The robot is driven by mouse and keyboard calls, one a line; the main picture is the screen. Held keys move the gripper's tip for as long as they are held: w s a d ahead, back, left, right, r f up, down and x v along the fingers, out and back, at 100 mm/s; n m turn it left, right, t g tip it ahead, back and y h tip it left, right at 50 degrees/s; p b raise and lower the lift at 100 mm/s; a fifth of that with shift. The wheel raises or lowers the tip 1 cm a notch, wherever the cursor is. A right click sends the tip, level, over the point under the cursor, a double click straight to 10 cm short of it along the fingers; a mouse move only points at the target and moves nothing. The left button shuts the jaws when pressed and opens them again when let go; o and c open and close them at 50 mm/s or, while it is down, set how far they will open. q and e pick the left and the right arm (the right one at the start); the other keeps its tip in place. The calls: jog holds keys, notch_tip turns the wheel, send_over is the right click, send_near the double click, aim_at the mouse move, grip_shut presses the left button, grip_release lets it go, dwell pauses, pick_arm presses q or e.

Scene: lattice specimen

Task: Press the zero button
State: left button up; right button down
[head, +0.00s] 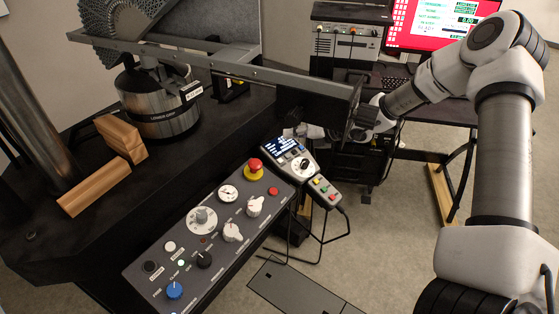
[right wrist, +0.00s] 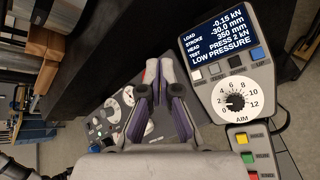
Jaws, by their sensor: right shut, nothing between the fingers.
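The handheld pendant (head: 304,172) stands beside the control panel, its lit screen (head: 283,146) facing up. In the right wrist view its screen (right wrist: 217,38) reads load -0.15 kN and LOW PRESSURE. A row of small buttons runs below the screen, ending in a blue one (right wrist: 258,54); their labels are too small to read, so I cannot tell which is zero. My right gripper (head: 364,116) is near the end of the metal beam, its fingers mostly hidden there. In the wrist view the gripper (right wrist: 160,72) is shut and empty, left of the pendant. My left gripper is not in view.
The control panel (head: 213,252) carries a red emergency stop (head: 255,167), knobs and a blue button (head: 174,290). A metal beam (head: 230,70) crosses above. Wooden blocks (head: 95,187) lie at left.

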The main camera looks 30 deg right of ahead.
jog(key=b, duration=0.7)
send_near(274, 157)
jog(key=w, duration=0.1)
jog(key=w+a, duration=0.1)
jog(key=w+a+f, duration=0.1)
jog(key=w, duration=0.1)
jog(key=shift+w+f, duration=0.15)
jog(key=shift+f, duration=0.1)
jog(key=shift+a, duration=0.1)
jog(key=shift+w+f+b, duration=0.1)
jog(key=shift+f+b, duration=0.25)
jog(key=shift+b, duration=0.45)
jog(key=shift+f+b, duration=0.4)
jog(key=shift+b, duration=0.05)
dwell(0.5)
jog(key=shift+r, duration=0.1)
jog(key=shift+r+p, duration=0.55)
jog(key=shift+r, duration=0.2)
